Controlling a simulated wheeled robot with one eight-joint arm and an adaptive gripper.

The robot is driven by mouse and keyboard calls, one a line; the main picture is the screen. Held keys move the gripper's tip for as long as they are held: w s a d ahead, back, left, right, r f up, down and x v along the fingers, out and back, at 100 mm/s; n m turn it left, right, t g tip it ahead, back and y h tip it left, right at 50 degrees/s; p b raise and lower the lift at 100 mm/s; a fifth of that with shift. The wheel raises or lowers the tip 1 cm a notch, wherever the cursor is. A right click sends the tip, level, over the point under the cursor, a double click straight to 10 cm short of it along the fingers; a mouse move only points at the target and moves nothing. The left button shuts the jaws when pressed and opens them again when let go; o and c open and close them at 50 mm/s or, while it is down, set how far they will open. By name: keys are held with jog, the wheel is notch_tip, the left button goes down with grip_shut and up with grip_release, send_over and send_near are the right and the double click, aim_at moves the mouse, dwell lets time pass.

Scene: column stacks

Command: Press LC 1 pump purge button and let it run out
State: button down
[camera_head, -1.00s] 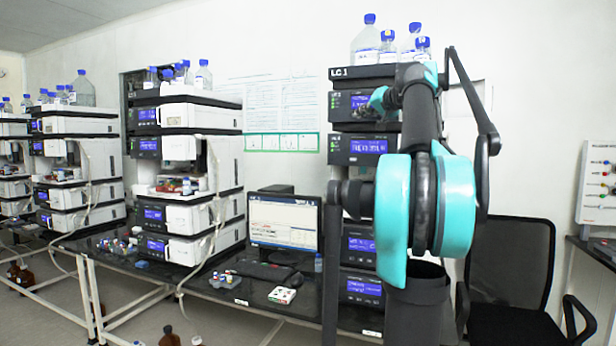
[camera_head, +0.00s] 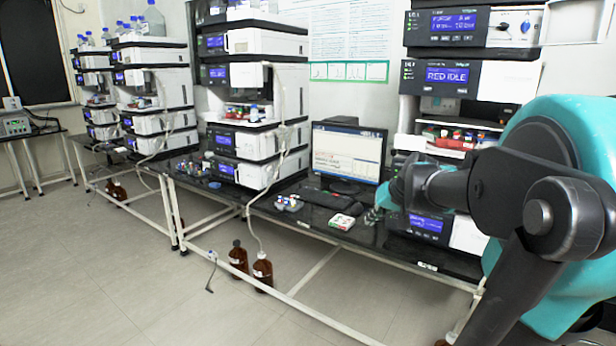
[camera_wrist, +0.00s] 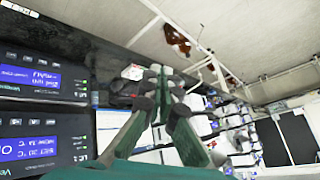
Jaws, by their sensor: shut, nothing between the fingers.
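The LC 1 stack stands at the right in the head view. Its top module, the pump (camera_head: 470,40), has a lit blue display (camera_head: 455,21) that seems to read "PURGE", with small text I cannot read fully. Small dark knobs (camera_head: 513,27) sit at its right; I cannot make out the purge button. My gripper (camera_wrist: 163,85) is shut and empty in the wrist view. In the head view its teal end (camera_head: 389,192) is beside the lower part of the stack, near the monitor, well below the pump and apart from it.
A module reading "RED IDLE" (camera_head: 470,77) sits under the pump. The monitor (camera_head: 347,155) and a small white box (camera_head: 341,222) are on the dark bench. Other stacks (camera_head: 255,90) stand leftward. Brown bottles (camera_head: 262,270) stand on the floor.

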jog(key=s+f+g+h, duration=0.2)
jog(key=s+f+h, duration=0.1)
jog(key=s+f, duration=1.7)
jog(key=shift+s+d+n+g, duration=0.15)
jog(key=shift+s+n+g, duration=0.1)
jog(key=shift+n+g, duration=0.05)
dwell(1.6)
